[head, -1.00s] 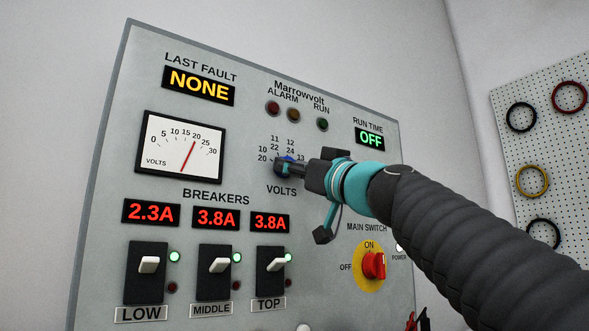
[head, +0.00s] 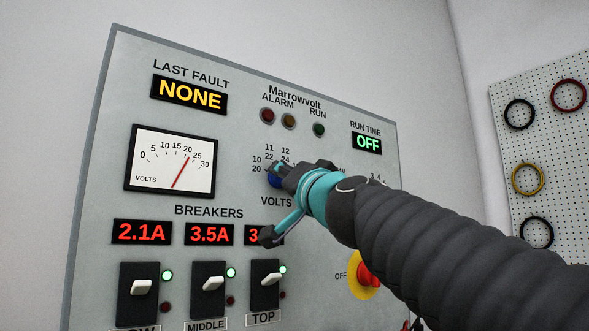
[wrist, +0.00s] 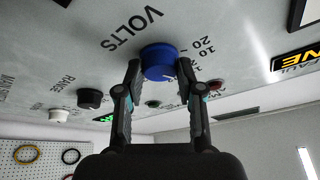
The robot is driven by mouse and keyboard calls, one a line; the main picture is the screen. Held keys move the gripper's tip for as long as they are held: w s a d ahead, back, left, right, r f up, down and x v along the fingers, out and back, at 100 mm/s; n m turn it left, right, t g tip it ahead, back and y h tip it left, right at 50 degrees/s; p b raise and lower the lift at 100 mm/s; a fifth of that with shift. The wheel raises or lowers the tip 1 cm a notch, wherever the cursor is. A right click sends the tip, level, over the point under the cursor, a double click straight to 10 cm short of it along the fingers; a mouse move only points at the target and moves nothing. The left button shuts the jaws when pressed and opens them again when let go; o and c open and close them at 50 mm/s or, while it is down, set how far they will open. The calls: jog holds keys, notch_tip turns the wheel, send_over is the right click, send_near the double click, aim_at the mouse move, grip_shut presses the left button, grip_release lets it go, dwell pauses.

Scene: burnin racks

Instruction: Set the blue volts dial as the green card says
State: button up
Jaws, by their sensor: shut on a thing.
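The blue volts dial (wrist: 158,60) sits on the grey panel above the word VOLTS. In the head view the blue dial (head: 273,181) is mostly hidden by my gripper (head: 277,175). In the wrist view my gripper (wrist: 159,75) has one finger on each side of the dial and is shut on it. Numbers 10, 20, 11, 22, 12 and 24 show around the dial; the right-hand marks are covered. The dial's pointer cannot be made out clearly. The voltmeter (head: 172,161) needle stands near 20. No green card is in view.
Below are breaker switches (head: 138,288) with red current displays (head: 142,232). A red main switch (head: 367,270) on a yellow plate is partly behind my arm. Smaller knobs (wrist: 89,98) stand beside the dial. A pegboard (head: 552,160) with rings hangs at the right.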

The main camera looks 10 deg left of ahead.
jog(key=shift+m, duration=0.4)
jog(key=o, duration=1.2)
jog(key=shift+c, duration=0.2)
jog(key=v, duration=1.2)
jog(key=shift+s+a, duration=0.1)
